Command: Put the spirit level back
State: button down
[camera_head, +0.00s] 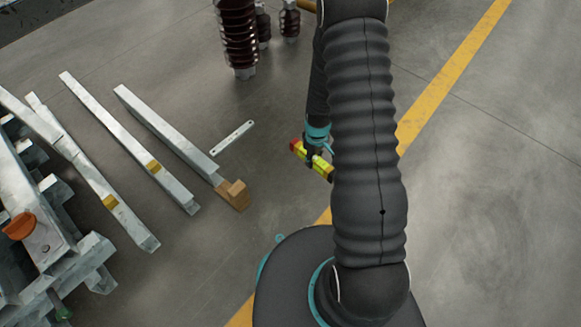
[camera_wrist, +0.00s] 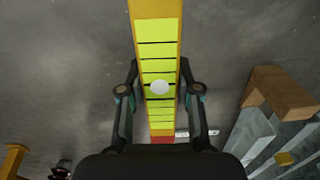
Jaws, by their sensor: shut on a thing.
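The spirit level (camera_head: 322,167) is a yellow bar with a red end, seen left of my arm in the head view. In the wrist view the level (camera_wrist: 157,50) runs lengthwise between my fingers, its red end at the bottom. My gripper (camera_wrist: 160,90) is shut on it, one finger on each side. In the head view my gripper (camera_head: 313,155) holds it beside my dark sleeved arm, which may hide part of it. Its height above the floor is hard to tell.
Several grey metal bars (camera_head: 160,125) lie at left, one ending at a wooden block (camera_head: 236,195). A small pale strip with holes (camera_head: 232,138) lies on the floor. Brown ribbed insulators (camera_head: 237,38) stand at the back. Floor to the right is clear, crossed by a yellow line (camera_head: 455,68).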

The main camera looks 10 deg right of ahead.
jog(key=shift+s+d+f+n, duration=0.15)
jog(key=shift+f+n, duration=0.1)
jog(key=shift+f, duration=0.3)
jog(key=shift+s+d+f+n, duration=0.15)
jog(key=shift+f+n, duration=0.1)
jog(key=shift+f, duration=0.3)
jog(key=b, duration=0.1)
send_over(290, 168)
notch_tip(290, 168, down, 7)
jog(key=shift+w+r, duration=0.1)
jog(key=shift+f+b, duration=0.5)
jog(key=shift+f, duration=1.6)
jog(key=shift+f, duration=0.15)
jog(key=c, duration=0.8)
grip_release()
